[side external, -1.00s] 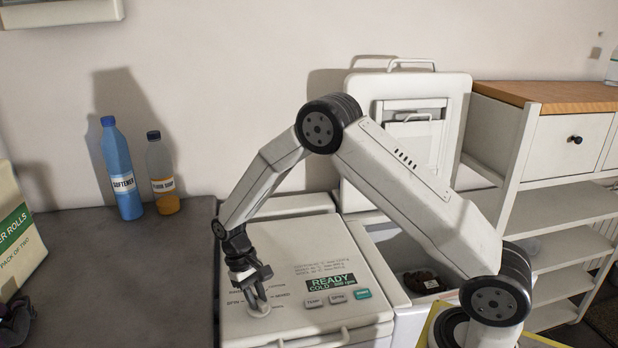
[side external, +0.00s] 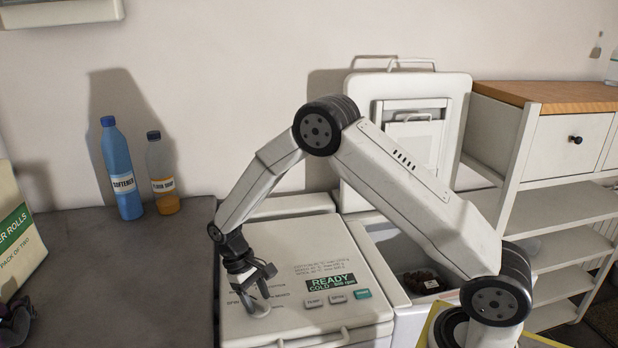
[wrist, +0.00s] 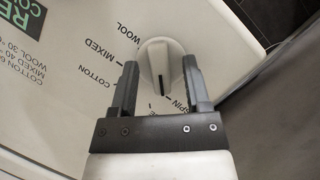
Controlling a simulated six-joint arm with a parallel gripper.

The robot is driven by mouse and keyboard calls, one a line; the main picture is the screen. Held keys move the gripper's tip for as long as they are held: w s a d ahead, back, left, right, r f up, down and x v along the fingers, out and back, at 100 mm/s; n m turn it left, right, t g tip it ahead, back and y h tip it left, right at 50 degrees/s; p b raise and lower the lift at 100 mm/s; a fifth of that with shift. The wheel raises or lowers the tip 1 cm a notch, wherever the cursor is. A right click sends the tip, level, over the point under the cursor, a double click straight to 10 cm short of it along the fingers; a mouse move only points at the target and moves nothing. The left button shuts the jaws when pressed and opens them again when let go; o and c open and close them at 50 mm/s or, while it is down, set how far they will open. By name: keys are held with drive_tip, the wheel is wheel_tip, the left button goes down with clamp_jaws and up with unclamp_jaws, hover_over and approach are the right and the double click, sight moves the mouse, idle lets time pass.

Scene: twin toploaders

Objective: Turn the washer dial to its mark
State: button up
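The washer dial (wrist: 161,62) is a pale round knob with a raised grip and a black pointer line. In the wrist view the line points down the picture, close to the SPIN label, which is partly covered. WOOL, MIXED and COTTON labels stand around its left side. My gripper (wrist: 160,66) is open, with one finger on each side of the dial and a visible gap on both sides. In the side view my gripper (side external: 257,291) is just above the dial (side external: 258,310) on the washer top (side external: 290,318). I cannot tell which label is the mark.
The READY COLD display (side external: 331,281) and several buttons (side external: 337,299) lie right of the dial. The second machine (side external: 405,318) has its lid (side external: 457,110) raised. A blue softener bottle (side external: 121,170) and a soap bottle (side external: 162,175) stand on the dark counter (side external: 110,265) at left.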

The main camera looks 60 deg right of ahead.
drive_tip(key=shift+r, duration=0.1)
drive_tip(key=v, duration=0.7)
drive_tip(key=shift+r, duration=0.3)
idle(0.5)
drive_tip(key=shift+s+d+r+t, duration=0.1)
drive_tip(key=shift+s+r+t, duration=0.2)
drive_tip(key=shift+s+r, duration=0.05)
drive_tip(key=s+d+r+t, duration=0.2)
drive_tip(key=s+t, duration=0.4)
drive_tip(key=s, duration=1)
drive_tip(key=shift+s+r+t, duration=0.25)
drive_tip(key=shift+r+t, duration=0.05)
drive_tip(key=shift+r, duration=0.4)
